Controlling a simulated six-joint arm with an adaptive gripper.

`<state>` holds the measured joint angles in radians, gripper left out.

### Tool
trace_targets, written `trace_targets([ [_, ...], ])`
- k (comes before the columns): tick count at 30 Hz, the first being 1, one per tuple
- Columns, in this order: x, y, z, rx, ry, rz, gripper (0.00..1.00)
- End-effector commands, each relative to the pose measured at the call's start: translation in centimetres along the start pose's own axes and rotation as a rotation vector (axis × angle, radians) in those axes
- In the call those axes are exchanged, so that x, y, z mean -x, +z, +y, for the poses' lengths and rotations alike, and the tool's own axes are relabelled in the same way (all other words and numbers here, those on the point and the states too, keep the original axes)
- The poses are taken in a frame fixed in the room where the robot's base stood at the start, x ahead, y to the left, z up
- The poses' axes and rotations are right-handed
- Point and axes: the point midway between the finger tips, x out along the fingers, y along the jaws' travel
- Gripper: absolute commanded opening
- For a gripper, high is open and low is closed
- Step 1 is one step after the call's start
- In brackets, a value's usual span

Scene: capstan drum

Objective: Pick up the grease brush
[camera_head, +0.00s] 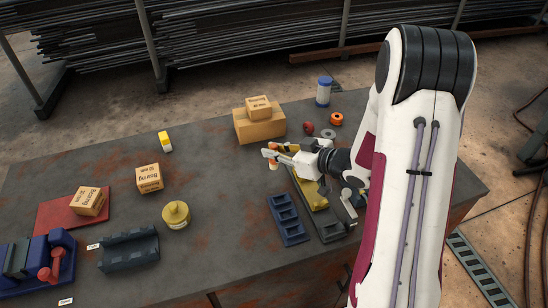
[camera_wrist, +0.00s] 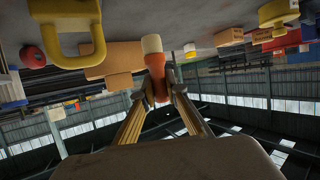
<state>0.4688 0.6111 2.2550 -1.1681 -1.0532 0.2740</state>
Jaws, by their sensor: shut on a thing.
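The grease brush, an orange piece with a cream end, is held in my gripper. In the wrist view the brush (camera_wrist: 158,74) stands between the two fingertips of my gripper (camera_wrist: 156,93), its cream end pointing to the top of the picture. In the head view my gripper (camera_head: 270,153) is over the table, left of the yellow tote, with the small brush (camera_head: 273,165) at its tips. The fingers are shut on the brush and partly hide it. It appears to be clear of the table.
Cardboard boxes (camera_head: 259,127) are stacked behind. A yellow pot (camera_head: 176,215) and another box (camera_head: 149,178) stand to the left. The table (camera_head: 225,187) is clear between pot and gripper.

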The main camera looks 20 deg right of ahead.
Motion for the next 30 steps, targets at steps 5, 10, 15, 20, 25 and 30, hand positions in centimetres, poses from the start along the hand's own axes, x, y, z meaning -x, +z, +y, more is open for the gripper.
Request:
trace_targets([
  [5, 0.8, -2.0, 0.0, 0.002, 0.001, 0.002, 0.00],
  [10, 1.4, -3.4, 0.1, 0.002, 0.001, 0.002, 0.00],
  [15, 1.7, -4.1, 0.0, 0.001, 0.000, 0.002, 0.00],
  [20, 1.8, -4.3, 0.0, 0.000, 0.000, 0.001, 0.00],
  [25, 1.8, -4.3, 0.0, -0.001, 0.000, 0.001, 0.00],
  [30, 1.8, -4.3, 0.0, 0.000, 0.000, 0.001, 0.00],
])
